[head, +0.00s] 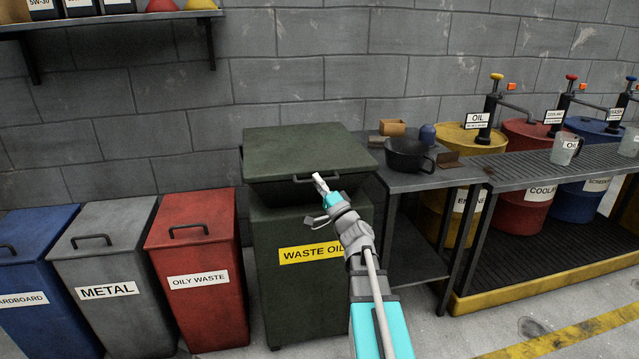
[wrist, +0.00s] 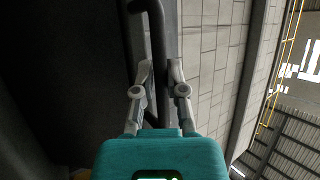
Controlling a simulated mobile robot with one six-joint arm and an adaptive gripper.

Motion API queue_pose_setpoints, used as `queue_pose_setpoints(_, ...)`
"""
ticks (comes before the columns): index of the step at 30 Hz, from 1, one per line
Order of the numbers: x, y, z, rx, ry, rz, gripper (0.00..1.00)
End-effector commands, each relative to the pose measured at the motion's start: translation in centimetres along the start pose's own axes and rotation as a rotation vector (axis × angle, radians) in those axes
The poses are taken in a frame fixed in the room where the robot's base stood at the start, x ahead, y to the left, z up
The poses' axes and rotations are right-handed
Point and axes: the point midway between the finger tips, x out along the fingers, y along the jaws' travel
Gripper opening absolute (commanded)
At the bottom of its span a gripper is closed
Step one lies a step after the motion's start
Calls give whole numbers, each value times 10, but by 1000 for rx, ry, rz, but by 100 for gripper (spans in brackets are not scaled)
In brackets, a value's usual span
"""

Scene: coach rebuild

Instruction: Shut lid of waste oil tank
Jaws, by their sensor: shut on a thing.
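The waste oil tank (head: 275,290) is a dark green bin with a yellow label, standing against the wall in the middle of the head view. Its lid (head: 290,150) lies over the top, with a dark band under its front edge; I cannot tell whether it is fully seated. The lid's handle (head: 300,180) is a dark bar at the front edge. My gripper (head: 319,184) reaches it from the front right. In the wrist view, my gripper (wrist: 161,75) is shut on the handle (wrist: 158,35), the bar passing between the two fingers.
A red oily waste bin (head: 200,255), a grey metal bin (head: 110,270) and a blue cardboard bin (head: 40,290) stand to the left. A dark bench (head: 415,180) with a black pot (head: 408,155) is close on the right. Drums stand further right. Floor is clear in front.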

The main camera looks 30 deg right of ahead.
Motion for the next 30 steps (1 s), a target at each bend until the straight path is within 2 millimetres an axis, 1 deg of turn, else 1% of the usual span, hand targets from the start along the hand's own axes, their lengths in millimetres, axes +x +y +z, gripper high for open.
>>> queue_pose_setpoints(1, -2, 3, 0, -8, -1, 10, 0)
queue_pose_setpoints(10, -5, 4, -8, -13, 10, 16, 0)
queue_pose_setpoints(11, -6, 4, -8, -13, 11, 16, 22)
queue_pose_setpoints(15, -6, 4, -10, -13, 14, 15, 48)
queue_pose_setpoints(16, -6, 4, -10, -13, 14, 14, 51)
queue_pose_setpoints(30, -5, 2, -11, -11, 13, 10, 51)
